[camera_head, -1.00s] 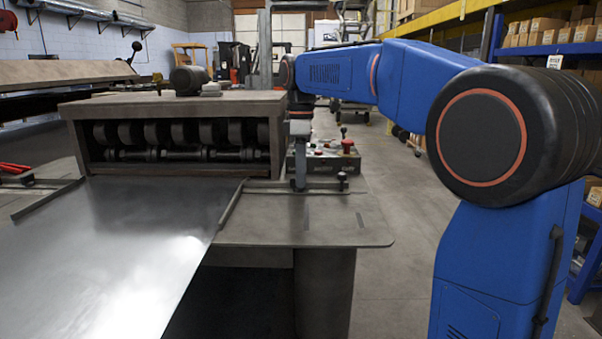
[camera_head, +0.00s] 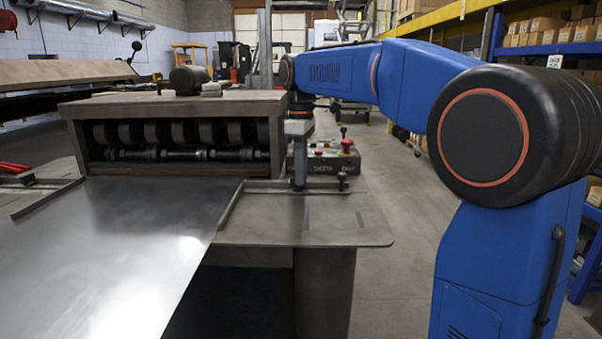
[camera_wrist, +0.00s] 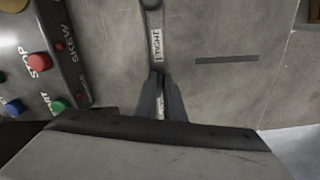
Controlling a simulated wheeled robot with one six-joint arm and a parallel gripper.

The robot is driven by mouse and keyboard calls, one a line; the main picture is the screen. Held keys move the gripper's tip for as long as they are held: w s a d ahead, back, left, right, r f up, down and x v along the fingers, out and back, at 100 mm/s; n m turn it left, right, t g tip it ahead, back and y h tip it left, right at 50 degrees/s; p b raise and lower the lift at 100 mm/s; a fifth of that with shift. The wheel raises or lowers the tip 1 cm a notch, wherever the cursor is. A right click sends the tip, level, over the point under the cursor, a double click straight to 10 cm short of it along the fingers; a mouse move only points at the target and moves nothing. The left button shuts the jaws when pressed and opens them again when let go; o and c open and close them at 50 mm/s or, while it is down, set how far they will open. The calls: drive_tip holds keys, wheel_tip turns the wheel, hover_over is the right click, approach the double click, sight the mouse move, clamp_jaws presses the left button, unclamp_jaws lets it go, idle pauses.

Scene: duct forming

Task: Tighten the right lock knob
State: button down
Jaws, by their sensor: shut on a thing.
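The right lock knob (camera_head: 342,180) is a small dark knob on the table's right side, right of my gripper (camera_head: 299,183). In the wrist view its round dark end (camera_wrist: 151,4) is cut off by the top edge. A narrow grey bar marked "TIGHT" (camera_wrist: 156,42) runs from it down to my gripper (camera_wrist: 160,108). My two dark fingers are shut on the near end of this bar, one on each side. The part between and below the fingers is mostly hidden. The head view shows my gripper pointing down, low over the table.
A control box (camera_head: 325,158) with buttons stands close behind my gripper; the wrist view shows its red stop button (camera_wrist: 38,64). The roller housing (camera_head: 180,105) is at the left. A metal sheet (camera_head: 120,240) lies in front. The table's right front corner (camera_head: 350,225) is bare.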

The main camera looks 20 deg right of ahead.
sight(298, 187)
drive_tip(key=m, duration=0.4)
drive_tip(key=shift+s+a+m, duration=0.1)
drive_tip(key=shift+s+m, duration=0.05)
drive_tip(key=shift+m, duration=0.15)
drive_tip(key=m, duration=0.3)
drive_tip(key=shift+a+m, duration=0.15)
drive_tip(key=shift+m, duration=0.15)
drive_tip(key=m, duration=0.3)
drive_tip(key=shift+a+m, duration=0.1)
drive_tip(key=shift+m, duration=0.2)
drive_tip(key=shift+a+m, duration=0.15)
drive_tip(key=shift+m, duration=1.55)
drive_tip(key=c, duration=1.9)
unclamp_jaws()
drive_tip(key=shift+o, duration=0.2)
drive_tip(key=shift+r, duration=0.1)
wheel_tip(298, 187, up, 17)
